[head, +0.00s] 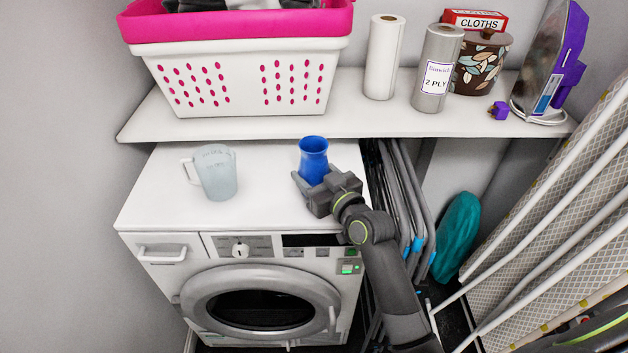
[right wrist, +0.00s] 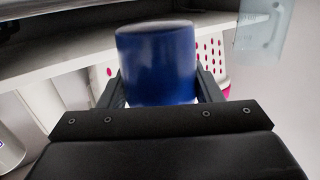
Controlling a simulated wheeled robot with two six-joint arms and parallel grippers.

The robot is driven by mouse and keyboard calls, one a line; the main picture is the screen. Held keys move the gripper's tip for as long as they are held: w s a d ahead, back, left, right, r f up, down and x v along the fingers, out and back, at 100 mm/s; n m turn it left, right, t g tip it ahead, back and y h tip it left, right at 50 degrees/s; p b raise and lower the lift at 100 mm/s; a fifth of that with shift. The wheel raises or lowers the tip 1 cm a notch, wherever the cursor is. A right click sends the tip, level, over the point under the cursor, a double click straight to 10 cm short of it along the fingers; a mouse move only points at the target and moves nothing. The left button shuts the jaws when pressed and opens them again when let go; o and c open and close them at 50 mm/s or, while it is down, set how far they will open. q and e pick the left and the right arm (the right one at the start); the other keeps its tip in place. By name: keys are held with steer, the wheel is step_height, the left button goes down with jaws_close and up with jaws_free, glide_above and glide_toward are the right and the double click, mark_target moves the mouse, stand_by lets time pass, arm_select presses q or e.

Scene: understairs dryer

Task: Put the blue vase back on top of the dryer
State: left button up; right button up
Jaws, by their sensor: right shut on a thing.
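The blue vase (head: 313,158) is upright at the right part of the dryer top (head: 262,206). My right gripper (head: 315,184) is shut on the vase, with a finger on each side of its lower part. In the right wrist view the vase (right wrist: 157,64) stands between the two fingers (right wrist: 160,92). The vase's base is hidden by the gripper, so I cannot tell whether it touches the dryer top. The dryer (head: 190,262) is white with a round door. My left gripper is not in view.
A clear measuring jug (head: 217,175) stands on the dryer's left part. A shelf (head: 400,122) above holds a pink and white basket (head: 240,60), paper rolls (head: 384,60), a patterned canister and an iron. Folded racks (head: 405,200) stand right of the dryer. The dryer top between jug and vase is clear.

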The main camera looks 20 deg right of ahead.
steer(key=shift+f, duration=0.75)
steer(key=shift+f, duration=0.2)
steer(key=o, duration=1.2)
steer(key=shift+o, duration=0.2)
steer(key=shift+r, duration=0.1)
steer(key=shift+r, duration=0.2)
steer(key=b+v, duration=0.1)
steer(key=v, duration=1.1)
